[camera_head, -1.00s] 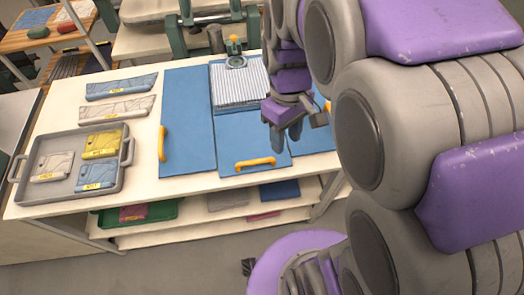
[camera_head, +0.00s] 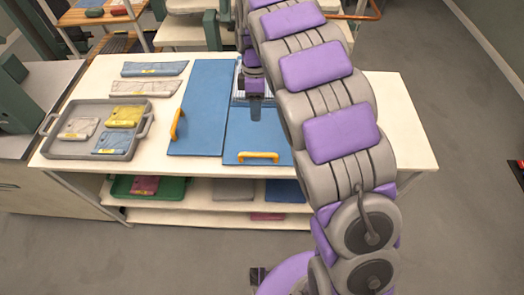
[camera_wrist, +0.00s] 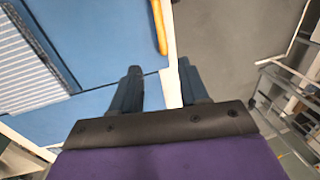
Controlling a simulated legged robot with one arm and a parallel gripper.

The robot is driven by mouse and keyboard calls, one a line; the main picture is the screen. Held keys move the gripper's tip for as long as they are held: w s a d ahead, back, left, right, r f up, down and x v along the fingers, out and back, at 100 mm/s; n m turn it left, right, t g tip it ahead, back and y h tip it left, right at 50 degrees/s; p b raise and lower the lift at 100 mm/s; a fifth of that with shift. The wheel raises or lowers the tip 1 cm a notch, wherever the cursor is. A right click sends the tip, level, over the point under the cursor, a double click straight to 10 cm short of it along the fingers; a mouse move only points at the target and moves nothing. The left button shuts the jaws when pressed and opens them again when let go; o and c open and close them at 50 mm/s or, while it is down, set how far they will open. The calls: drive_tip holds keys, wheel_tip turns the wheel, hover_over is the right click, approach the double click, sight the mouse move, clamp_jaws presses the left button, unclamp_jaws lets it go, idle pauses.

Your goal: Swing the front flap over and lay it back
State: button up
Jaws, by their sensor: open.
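The folding board lies flat on the white table. Its front flap (camera_head: 257,142) is a blue panel with a yellow handle (camera_head: 257,157) along its near edge. The blue left panel (camera_head: 205,110) is flat, with a yellow handle (camera_head: 177,124) on its outer side. A striped grey-white garment (camera_head: 237,92) lies behind the front flap, mostly hidden by my arm; the stripes also show in the wrist view (camera_wrist: 28,62). My gripper (camera_head: 256,112) is open and empty, pointing down above the board. In the wrist view its fingers (camera_wrist: 159,88) are apart, clear of the handle (camera_wrist: 160,27).
A grey tray (camera_head: 51,148) with folded garments is at the left, with two flat folded pieces (camera_head: 154,68) behind it. My arm hides the board's right side; the table's right end (camera_head: 405,120) is bare.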

approach(254, 153)
drive_tip(key=f+b, duration=0.1)
drive_tip(key=f, duration=0.1)
drive_tip(key=s+f+b, duration=0.1)
drive_tip(key=f, duration=0.2)
drive_tip(key=a+f+b, duration=0.1)
drive_tip(key=f, duration=0.2)
drive_tip(key=shift+s+f, duration=0.2)
drive_tip(key=shift+d, duration=1.05)
drive_tip(key=shift+c, duration=1)
drive_tip(key=shift+a, duration=0.8)
drive_tip(key=c, duration=0.6)
drive_tip(key=shift+d, duration=0.2)
clamp_jaws()
